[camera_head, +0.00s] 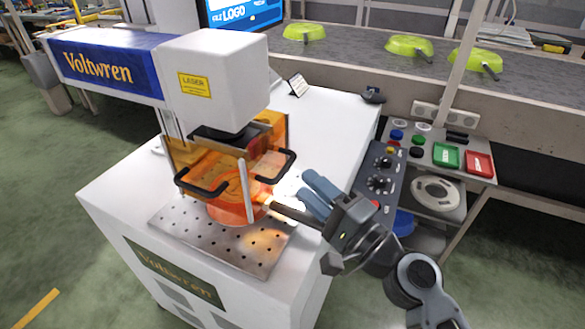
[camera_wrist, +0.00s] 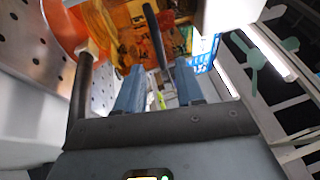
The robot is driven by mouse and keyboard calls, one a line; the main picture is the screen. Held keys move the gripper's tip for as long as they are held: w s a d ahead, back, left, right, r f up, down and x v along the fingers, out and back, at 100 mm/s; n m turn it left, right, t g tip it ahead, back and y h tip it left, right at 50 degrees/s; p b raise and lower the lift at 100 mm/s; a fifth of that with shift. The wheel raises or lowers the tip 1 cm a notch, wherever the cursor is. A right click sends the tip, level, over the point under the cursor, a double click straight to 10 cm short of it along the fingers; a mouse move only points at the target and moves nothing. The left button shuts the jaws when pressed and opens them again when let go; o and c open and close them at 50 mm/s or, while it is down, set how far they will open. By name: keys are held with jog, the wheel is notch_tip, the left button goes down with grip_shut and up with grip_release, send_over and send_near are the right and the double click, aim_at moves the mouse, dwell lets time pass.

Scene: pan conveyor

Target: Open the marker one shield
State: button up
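The marker one shield (camera_head: 268,165) is an amber see-through guard with black handles below the white laser head, low around the orange pan (camera_head: 232,210). Its right handle (camera_head: 281,164) faces my gripper. The pan sits on the perforated plate, its dark handle pointing right, below my fingers. My gripper (camera_head: 305,184) has blue-grey fingers, spread and empty, just right of the shield. In the wrist view, my open fingers (camera_wrist: 160,68) point at the amber shield (camera_wrist: 103,25). A black handle bar (camera_wrist: 155,34) shows beyond and between the fingertips; I see no contact.
The laser head (camera_head: 215,85) is above the shield. The perforated plate (camera_head: 255,248) lies on the white cabinet. Green pans (camera_head: 408,46) sit on the conveyor behind.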

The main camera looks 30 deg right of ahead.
jog(key=p+x, duration=0.1)
jog(key=x, duration=0.4)
jog(key=shift+w+a+r, duration=0.1)
jog(key=shift+w, duration=0.2)
grip_shut()
dwell(0.4)
